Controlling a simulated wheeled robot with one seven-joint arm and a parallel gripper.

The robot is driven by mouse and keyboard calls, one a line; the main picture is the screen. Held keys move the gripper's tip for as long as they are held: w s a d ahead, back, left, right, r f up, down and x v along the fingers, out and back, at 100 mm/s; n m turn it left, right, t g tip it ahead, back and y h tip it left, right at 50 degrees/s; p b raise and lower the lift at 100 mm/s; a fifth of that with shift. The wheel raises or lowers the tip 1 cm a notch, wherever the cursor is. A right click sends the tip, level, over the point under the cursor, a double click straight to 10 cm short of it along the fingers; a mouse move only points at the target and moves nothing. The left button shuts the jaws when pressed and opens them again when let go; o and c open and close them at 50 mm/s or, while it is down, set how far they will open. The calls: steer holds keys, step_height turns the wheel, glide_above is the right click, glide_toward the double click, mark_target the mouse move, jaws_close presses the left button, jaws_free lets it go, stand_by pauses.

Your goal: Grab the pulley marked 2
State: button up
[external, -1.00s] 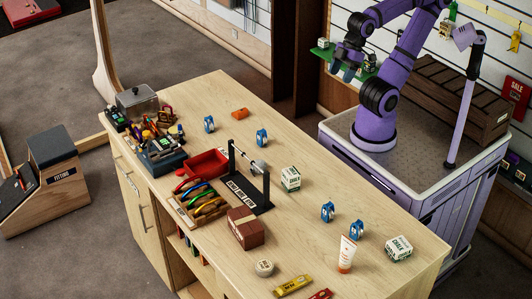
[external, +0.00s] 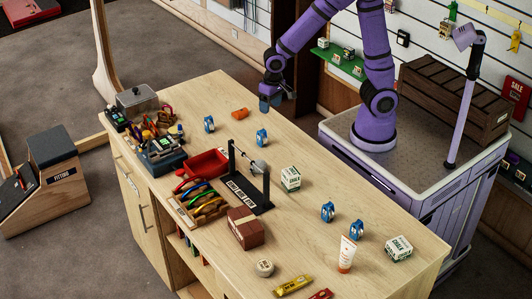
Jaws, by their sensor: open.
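Several blue pulleys stand upright on the wooden counter. One pulley (external: 209,124) is at the far left, another pulley (external: 262,137) is to its right, and a pair, a pulley (external: 327,212) and a pulley (external: 356,230), stands near the right front. Their number marks are too small to read, so I cannot tell which is 2. My gripper (external: 272,108) is open and empty, pointing down above the counter's back edge. It is behind and above the second pulley, apart from it.
An orange item (external: 240,114) lies near the far pulleys. A black stand (external: 250,190), a red tray (external: 205,164), a chalk box (external: 290,178), another chalk box (external: 399,248) and a white tube (external: 346,254) occupy the counter (external: 310,260). Bare wood surrounds the pulleys.

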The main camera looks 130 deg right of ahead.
mark_target(262, 130)
steer(key=d+f+m, duration=0.1)
steer(key=d+f, duration=0.1)
steer(key=d+f+m, duration=0.1)
steer(key=d+f, duration=0.1)
steer(key=f, duration=0.1)
steer(key=d+f+m+g, duration=0.1)
steer(key=d+f, duration=0.1)
steer(key=shift+s+f+m, duration=0.15)
steer(key=shift+f+m, duration=0.15)
steer(key=shift+f, duration=5.45)
steer(key=c, duration=1)
steer(key=shift+r, duration=0.15)
